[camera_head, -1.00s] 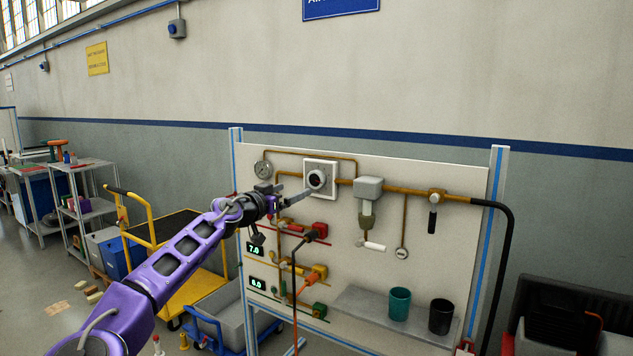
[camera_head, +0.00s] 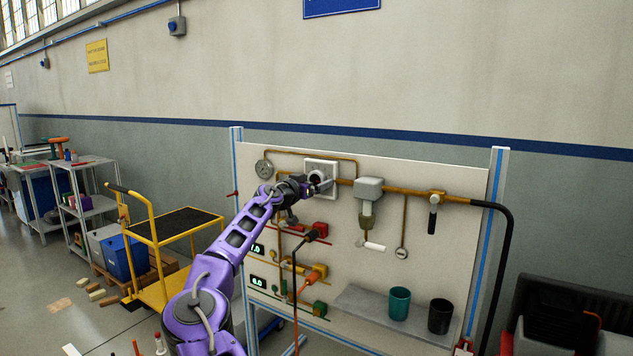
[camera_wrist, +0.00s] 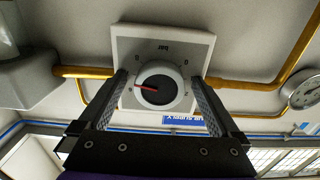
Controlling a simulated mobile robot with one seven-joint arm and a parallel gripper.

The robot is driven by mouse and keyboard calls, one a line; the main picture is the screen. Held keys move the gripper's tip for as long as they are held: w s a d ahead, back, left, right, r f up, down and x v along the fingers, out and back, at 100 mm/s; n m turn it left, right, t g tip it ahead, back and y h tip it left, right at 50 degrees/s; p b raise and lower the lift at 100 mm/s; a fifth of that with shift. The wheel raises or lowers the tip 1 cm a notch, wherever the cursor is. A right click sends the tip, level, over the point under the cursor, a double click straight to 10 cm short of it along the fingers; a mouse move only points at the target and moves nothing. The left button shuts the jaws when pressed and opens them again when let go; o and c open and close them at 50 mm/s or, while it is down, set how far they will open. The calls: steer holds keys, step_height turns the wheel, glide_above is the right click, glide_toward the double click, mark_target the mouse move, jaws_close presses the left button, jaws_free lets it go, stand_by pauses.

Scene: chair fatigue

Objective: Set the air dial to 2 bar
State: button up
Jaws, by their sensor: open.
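The air dial (camera_wrist: 160,86) is a round white knob with a dark face and a red pointer, on a square white plate (camera_wrist: 185,42) marked "bar". In the wrist view the pointer aims left, toward a small mark; I cannot read the numbers surely. My gripper (camera_wrist: 160,98) is open, with one finger on each side of the knob; contact is not clear. In the head view the dial plate (camera_head: 333,167) is on the upper panel, and my gripper (camera_head: 322,182) is in front of it, partly hiding the knob.
Brown pipes (camera_head: 398,189) run along the panel beside the dial. A round gauge (camera_head: 264,168) is at its upper left. A grey box valve (camera_head: 369,188) is close to the right. Below are coloured valves (camera_head: 320,230) and a shelf with a green cup (camera_head: 399,303) and a black cup (camera_head: 440,316).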

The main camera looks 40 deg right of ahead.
steer(key=c, duration=1.4)
